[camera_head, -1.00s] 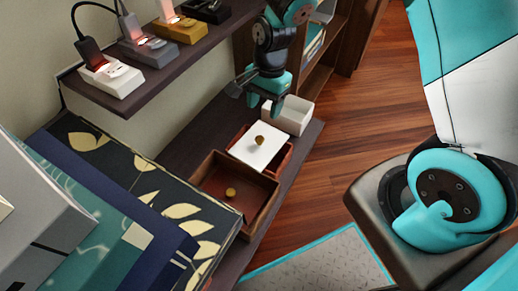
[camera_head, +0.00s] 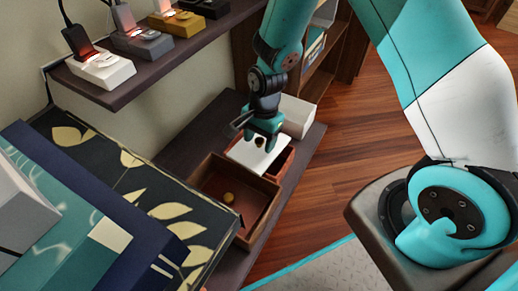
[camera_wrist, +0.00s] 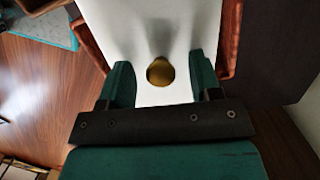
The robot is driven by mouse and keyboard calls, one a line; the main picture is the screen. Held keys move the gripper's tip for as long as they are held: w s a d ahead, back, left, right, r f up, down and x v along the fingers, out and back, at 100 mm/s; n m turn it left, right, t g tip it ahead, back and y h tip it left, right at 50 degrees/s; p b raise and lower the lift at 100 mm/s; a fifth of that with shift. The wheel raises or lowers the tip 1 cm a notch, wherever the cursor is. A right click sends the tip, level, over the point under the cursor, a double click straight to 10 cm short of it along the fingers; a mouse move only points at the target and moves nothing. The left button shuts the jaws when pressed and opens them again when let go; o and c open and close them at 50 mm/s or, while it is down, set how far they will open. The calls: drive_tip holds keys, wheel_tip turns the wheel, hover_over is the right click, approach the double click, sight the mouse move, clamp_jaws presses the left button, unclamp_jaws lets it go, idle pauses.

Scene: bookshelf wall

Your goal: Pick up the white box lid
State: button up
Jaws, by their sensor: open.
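The white box lid (camera_head: 246,155) lies on a reddish-brown box (camera_head: 281,163) on the lower shelf. Its round gold knob (camera_head: 259,142) stands up from its middle. My gripper (camera_head: 263,134) is open just above the lid, with its fingers around the knob and apart from it. In the wrist view, the gold knob (camera_wrist: 160,72) sits between the two green fingers of my gripper (camera_wrist: 162,82), with a gap on each side. The white lid (camera_wrist: 150,25) fills the middle there, over the reddish-brown box's edges.
A brown box (camera_head: 262,213) with a gold knob (camera_head: 228,198) within its walls stands in front. An open white box (camera_head: 299,118) stands behind. Large patterned boxes (camera_head: 150,190) fill the left front. An upper shelf (camera_head: 150,75) holds several small devices. Wood floor lies right.

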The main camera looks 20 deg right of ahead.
drive_tip(key=shift+c, duration=0.2)
drive_tip(key=c, duration=1)
drive_tip(key=shift+c, duration=0.2)
